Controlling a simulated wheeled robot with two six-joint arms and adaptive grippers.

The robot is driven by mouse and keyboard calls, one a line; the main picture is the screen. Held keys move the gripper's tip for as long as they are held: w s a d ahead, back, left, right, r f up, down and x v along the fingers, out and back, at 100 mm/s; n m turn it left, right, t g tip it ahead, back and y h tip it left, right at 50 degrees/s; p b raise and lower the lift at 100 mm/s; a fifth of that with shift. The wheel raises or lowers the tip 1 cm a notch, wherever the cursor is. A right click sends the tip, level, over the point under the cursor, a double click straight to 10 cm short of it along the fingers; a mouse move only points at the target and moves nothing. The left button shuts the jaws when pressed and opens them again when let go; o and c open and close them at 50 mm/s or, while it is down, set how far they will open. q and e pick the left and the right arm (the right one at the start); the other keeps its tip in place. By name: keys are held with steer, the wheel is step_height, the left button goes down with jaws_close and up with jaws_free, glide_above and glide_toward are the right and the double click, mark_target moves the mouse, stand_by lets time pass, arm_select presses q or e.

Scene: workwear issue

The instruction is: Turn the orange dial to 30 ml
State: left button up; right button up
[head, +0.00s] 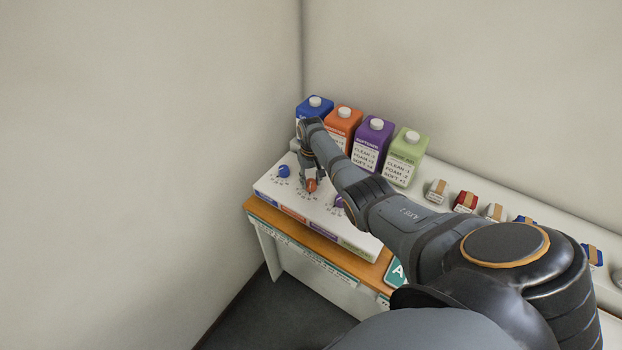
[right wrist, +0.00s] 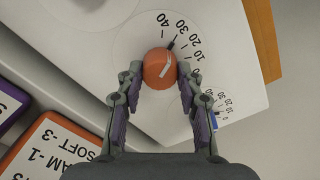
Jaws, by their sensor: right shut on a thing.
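The orange dial (head: 311,185) sits on the white dial panel (head: 270,184), between the blue dial and a mostly hidden purple dial. My right gripper (head: 309,179) is over it from above. In the right wrist view the orange dial (right wrist: 158,70) is between the two fingertips of my right gripper (right wrist: 159,76), which are shut on its sides. A pale line shows on its top. A dark mark at its edge points up and right, toward the printed 30; the exact alignment is hard to read. My left gripper is not in view.
The blue dial (head: 284,171) is just left of my gripper. Blue, orange (head: 343,127), purple (head: 373,143) and green (head: 405,158) jugs stand behind the panel. Several small wrapped items lie along the shelf to the right. Walls close off the corner.

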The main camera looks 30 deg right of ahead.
mark_target(311, 182)
steer(key=o, duration=1.2)
step_height(311, 182, up, 12)
